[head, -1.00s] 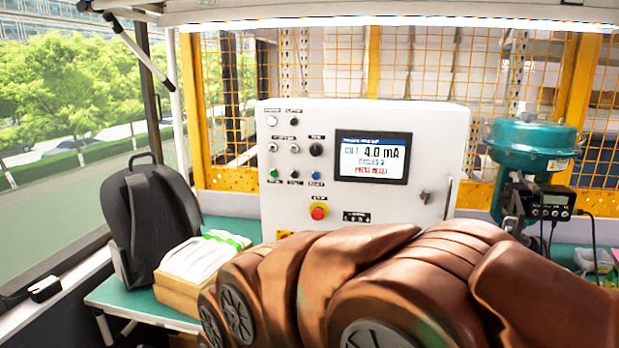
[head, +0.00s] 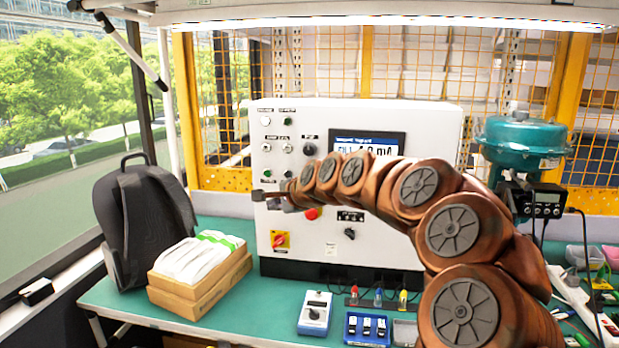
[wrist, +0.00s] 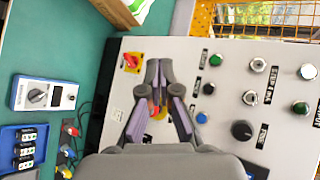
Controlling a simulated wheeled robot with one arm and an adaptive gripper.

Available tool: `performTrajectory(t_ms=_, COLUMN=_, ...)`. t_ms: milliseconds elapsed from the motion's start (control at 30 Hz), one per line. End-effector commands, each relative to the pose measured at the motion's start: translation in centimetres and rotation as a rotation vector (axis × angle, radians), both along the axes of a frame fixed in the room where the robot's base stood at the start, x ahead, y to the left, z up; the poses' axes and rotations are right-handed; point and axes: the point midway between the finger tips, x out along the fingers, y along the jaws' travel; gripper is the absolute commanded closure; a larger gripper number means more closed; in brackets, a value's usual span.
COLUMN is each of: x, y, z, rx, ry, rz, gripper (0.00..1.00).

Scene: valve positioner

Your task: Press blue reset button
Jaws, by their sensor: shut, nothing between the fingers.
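The white control panel (head: 385,235) stands at the back of the bench. Its blue button (wrist: 201,118) shows in the wrist view, right of my gripper (wrist: 159,72), at the end of a row with a green and a black button. In the head view my arm hides the blue button. My gripper (head: 262,196) is shut and empty, in front of the panel's left side near that row. In the wrist view the fingers partly cover the red emergency stop. Whether the fingertips touch the panel cannot be told.
The red emergency stop (head: 312,213) and the red-yellow switch (head: 280,240) sit low on the panel. A backpack (head: 145,220) and boxes (head: 200,285) stand left. A small meter (head: 315,312) and a blue tray (head: 367,328) lie in front. A teal actuator (head: 520,140) stands right.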

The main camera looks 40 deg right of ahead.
Motion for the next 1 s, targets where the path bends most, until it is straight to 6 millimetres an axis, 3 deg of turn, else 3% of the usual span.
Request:
performTrajectory(t_ms=33, x=-0.2, y=-2.3, z=0.5, rx=0.027, ry=-0.032, rz=-0.057, gripper=1.0)
performTrajectory(t_ms=100, x=-0.4, y=-4.6, z=0.9, rx=0.06, ry=-0.067, rz=-0.118, gripper=1.0)
performTrajectory(t_ms=300, x=-1.0, y=-7.9, z=1.2, rx=0.109, ry=-0.116, rz=-0.203, gripper=1.0)
performTrajectory(t_ms=767, x=-0.9, y=-8.4, z=1.5, rx=0.112, ry=-0.123, rz=-0.21, gripper=1.0)
performTrajectory(t_ms=1000, x=0.3, y=-10.0, z=1.8, rx=0.113, ry=-0.126, rz=-0.21, gripper=1.0)
